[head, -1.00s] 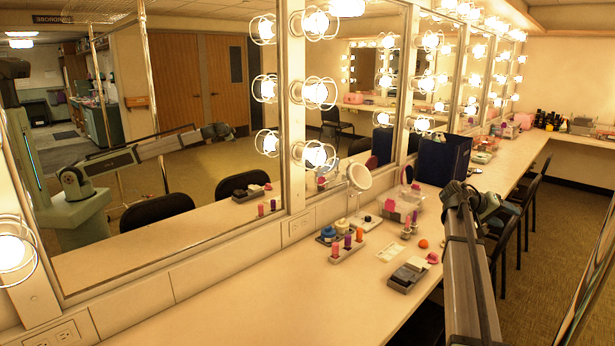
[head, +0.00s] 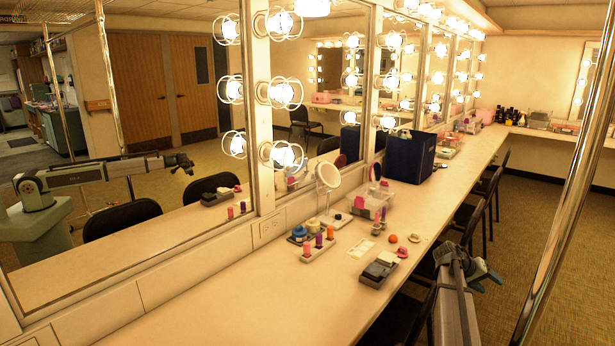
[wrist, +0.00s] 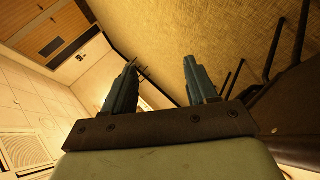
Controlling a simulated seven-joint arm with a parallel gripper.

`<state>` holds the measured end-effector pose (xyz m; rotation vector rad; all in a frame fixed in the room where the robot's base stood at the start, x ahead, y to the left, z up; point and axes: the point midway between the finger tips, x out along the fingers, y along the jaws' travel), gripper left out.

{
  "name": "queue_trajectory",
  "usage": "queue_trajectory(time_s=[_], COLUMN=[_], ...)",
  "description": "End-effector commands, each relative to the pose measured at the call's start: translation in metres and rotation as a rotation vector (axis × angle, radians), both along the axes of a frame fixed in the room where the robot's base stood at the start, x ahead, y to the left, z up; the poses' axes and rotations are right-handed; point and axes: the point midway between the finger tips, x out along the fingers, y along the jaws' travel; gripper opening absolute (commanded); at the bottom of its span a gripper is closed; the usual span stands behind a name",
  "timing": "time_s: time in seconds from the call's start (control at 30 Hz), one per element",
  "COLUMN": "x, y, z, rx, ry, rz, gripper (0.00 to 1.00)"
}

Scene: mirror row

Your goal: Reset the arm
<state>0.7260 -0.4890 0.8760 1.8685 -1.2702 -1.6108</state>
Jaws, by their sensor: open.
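My gripper (head: 478,268) is at the lower right of the head view, beyond the counter's front edge and beside the chairs. In the wrist view its two blue-green fingers (wrist: 160,72) stand apart with nothing between them but the carpet behind. My arm reaches up into the head view from the bottom edge. The arm and gripper also show in the mirror (head: 110,172) at the left.
The counter (head: 215,310) carries a lipstick holder (head: 317,251), a grey tray (head: 378,275), an orange ball (head: 393,238), a round mirror (head: 328,177) and a dark blue box (head: 410,158). Black chairs (head: 405,318) line its front. A metal pole (head: 565,190) stands at right.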

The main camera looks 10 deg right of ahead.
Motion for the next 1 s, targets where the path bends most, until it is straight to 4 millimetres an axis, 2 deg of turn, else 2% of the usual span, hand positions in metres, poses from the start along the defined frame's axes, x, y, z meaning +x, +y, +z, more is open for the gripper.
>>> queue_trajectory(time_s=[0.03, 0.1, 0.27, 0.5, 0.8, 1.0], x=[-0.008, -0.015, -0.036, -0.079, -0.147, -0.193], y=[0.011, 0.025, 0.059, 0.114, 0.189, 0.243], z=[-0.027, -0.060, -0.132, -0.229, -0.329, -0.375], rx=[0.036, 0.086, 0.198, 0.366, 0.562, 0.670], ry=[0.007, 0.011, 0.020, 0.039, 0.072, 0.117], rz=[0.001, 0.000, -0.011, -0.047, -0.123, -0.150], gripper=[0.57, 0.57, 0.57, 0.57, 0.57, 0.57])
